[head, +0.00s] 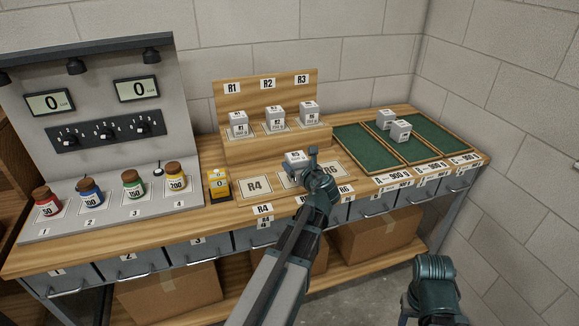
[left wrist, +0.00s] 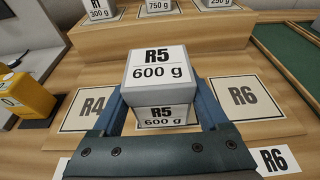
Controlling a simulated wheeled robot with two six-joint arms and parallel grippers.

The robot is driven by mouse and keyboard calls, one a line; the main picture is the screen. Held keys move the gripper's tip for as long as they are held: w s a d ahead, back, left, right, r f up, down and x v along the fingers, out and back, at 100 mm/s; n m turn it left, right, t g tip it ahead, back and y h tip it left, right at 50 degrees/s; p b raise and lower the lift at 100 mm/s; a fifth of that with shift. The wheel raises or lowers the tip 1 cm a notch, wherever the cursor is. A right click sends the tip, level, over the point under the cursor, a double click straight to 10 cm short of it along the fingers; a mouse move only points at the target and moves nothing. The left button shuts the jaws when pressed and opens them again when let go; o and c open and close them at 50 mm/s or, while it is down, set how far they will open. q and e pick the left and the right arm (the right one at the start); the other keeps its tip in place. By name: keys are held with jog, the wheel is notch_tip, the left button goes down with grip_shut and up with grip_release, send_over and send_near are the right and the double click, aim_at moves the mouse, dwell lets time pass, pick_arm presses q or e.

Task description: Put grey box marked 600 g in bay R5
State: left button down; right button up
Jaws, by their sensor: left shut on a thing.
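The grey box marked R5 600 g (left wrist: 156,70) is between the fingers of my left gripper (left wrist: 163,98), which is shut on it. The box is upright, with its label facing up and another on its front. In the head view the box (head: 294,156) shows just beyond my left gripper (head: 309,160). I cannot tell whether the box touches the surface. Part of my right arm (head: 436,285) shows at lower right; its fingers cannot be made out.
A wooden step (head: 250,149) behind holds boxes R1 (head: 238,124), R2 (head: 274,117) and R3 (head: 309,112). A yellow block (head: 218,185) stands left of R4. Green trays (head: 437,133) with two grey boxes (head: 400,131) are at right. Coloured jars (head: 133,183) stand left.

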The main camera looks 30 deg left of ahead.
pick_arm(q)
jog(key=x, duration=0.4)
jog(key=shift+w+d+r, duration=0.1)
jog(key=shift+w+r, duration=0.15)
jog(key=shift+r, duration=0.1)
jog(key=shift+s+f+b, duration=0.1)
jog(key=shift+f+b, duration=0.3)
jog(key=shift+b, duration=0.2)
notch_tip(320, 180, down, 3)
jog(key=shift+r+b, duration=0.2)
jog(key=shift+b, duration=1.05)
pick_arm(e)
jog(key=f, duration=0.4)
jog(key=shift+w+d, duration=0.1)
jog(key=shift+w, duration=0.3)
pick_arm(q)
jog(key=shift+f, duration=0.15)
grip_release()
